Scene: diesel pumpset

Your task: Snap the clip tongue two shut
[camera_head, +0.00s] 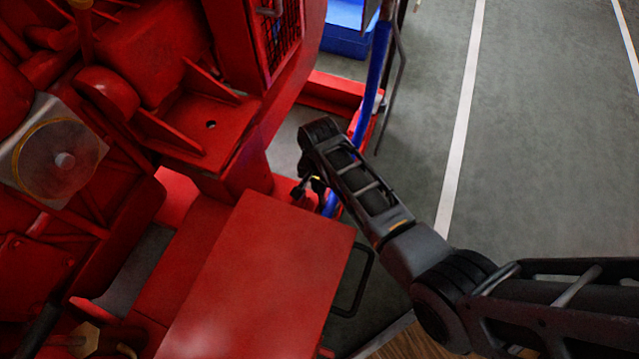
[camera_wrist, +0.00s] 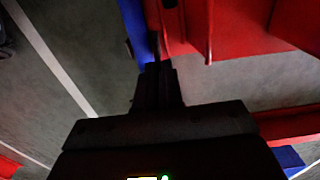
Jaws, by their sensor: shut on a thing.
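My gripper (camera_head: 312,188) is at the blue hose (camera_head: 372,75), beside the red pumpset. In the wrist view the gripper (camera_wrist: 158,68) has its dark fingers close together. Their tips are at the right edge of the blue hose (camera_wrist: 138,28), next to a red panel. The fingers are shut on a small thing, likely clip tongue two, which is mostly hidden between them. I cannot tell how far the tongue is closed. A small dark part (camera_wrist: 128,48) shows at the hose's left edge.
A red box-like cover (camera_head: 265,275) stands close to my gripper at lower left, with a dark handle (camera_head: 355,285) on its right side. The red engine body (camera_head: 150,70) fills the left. Open grey floor with white lines (camera_head: 460,120) lies to the right.

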